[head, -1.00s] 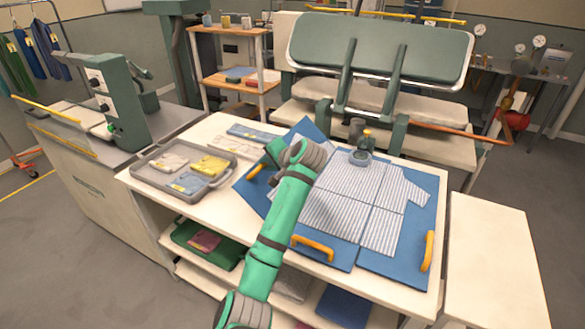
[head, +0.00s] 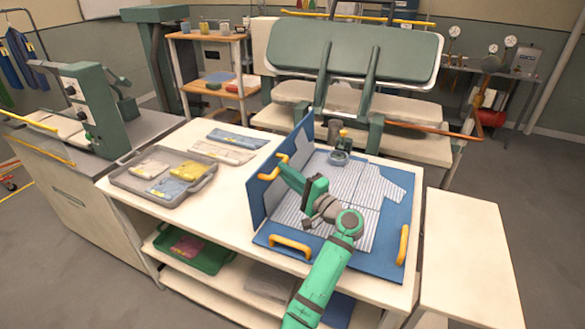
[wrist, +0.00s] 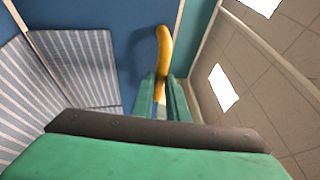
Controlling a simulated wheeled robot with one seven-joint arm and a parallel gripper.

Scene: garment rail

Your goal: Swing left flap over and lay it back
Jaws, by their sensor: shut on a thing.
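The left flap (head: 257,197) of the blue folding board stands raised, close to upright. Its orange handle (head: 268,172) is between the fingers of my gripper (head: 283,170), which is shut on it. The handle (wrist: 163,55) also shows between the green fingers (wrist: 162,92) in the wrist view, against the blue flap (wrist: 100,18). The striped shirt (head: 372,190) lies flat over the middle and right panels. Part of the shirt is hidden behind my arm in the head view. The board's front flap (head: 315,262) and right panel (head: 398,208) lie flat.
The press (head: 350,55) stands behind. The table is clear just left of the flap.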

